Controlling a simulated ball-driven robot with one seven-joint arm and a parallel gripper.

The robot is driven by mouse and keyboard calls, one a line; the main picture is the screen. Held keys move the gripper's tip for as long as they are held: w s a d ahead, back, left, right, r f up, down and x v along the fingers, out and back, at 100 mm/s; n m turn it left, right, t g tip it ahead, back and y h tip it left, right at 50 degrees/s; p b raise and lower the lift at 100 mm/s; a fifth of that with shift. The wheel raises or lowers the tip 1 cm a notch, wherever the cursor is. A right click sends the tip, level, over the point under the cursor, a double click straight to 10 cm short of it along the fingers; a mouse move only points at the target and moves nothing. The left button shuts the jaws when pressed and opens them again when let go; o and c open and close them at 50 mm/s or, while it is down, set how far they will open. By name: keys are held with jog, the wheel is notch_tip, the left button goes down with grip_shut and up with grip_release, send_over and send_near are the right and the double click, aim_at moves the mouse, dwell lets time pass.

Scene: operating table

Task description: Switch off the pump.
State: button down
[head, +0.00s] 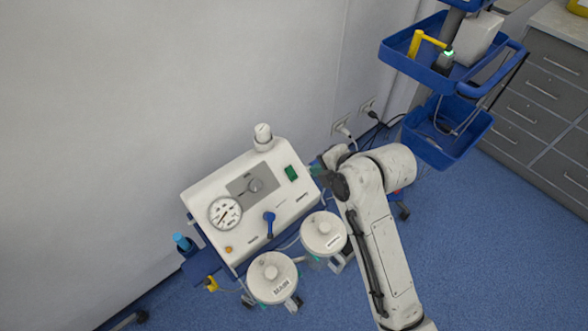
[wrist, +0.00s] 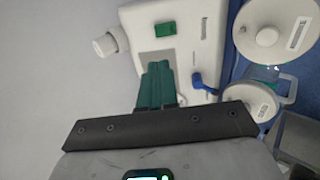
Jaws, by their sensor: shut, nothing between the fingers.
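The pump (head: 222,190) is a white box with a sloping top panel, standing near the wall in the head view; its panel also fills the upper part of the wrist view (wrist: 195,50). A green rocker switch (head: 291,173) sits near the panel's right end; in the wrist view the switch (wrist: 165,28) is beyond my fingertips. Which side of it is pressed I cannot tell. My gripper (head: 314,169) is just right of the switch in the head view, partly hidden by my wrist. In the wrist view my gripper (wrist: 157,65) has its green fingers together, empty, pointing towards the panel.
Two lidded canisters (head: 272,277) (head: 324,232) stand in front. Right are a blue trolley (head: 405,62), wall sockets (head: 342,126) and grey drawers (head: 545,90). Open floor lies lower right.

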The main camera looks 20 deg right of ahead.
aim_at(289, 171)
jog(key=x, duration=1.4)
jog(key=shift+s+p, duration=0.1)
jog(key=shift+p, duration=0.25)
jog(key=shift+f, duration=0.15)
jog(key=shift+s+d+f, duration=0.2)
jog(key=shift+s+f, duration=0.15)
jog(key=shift+s, duration=0.2)
jog(key=shift+r, duration=0.15)
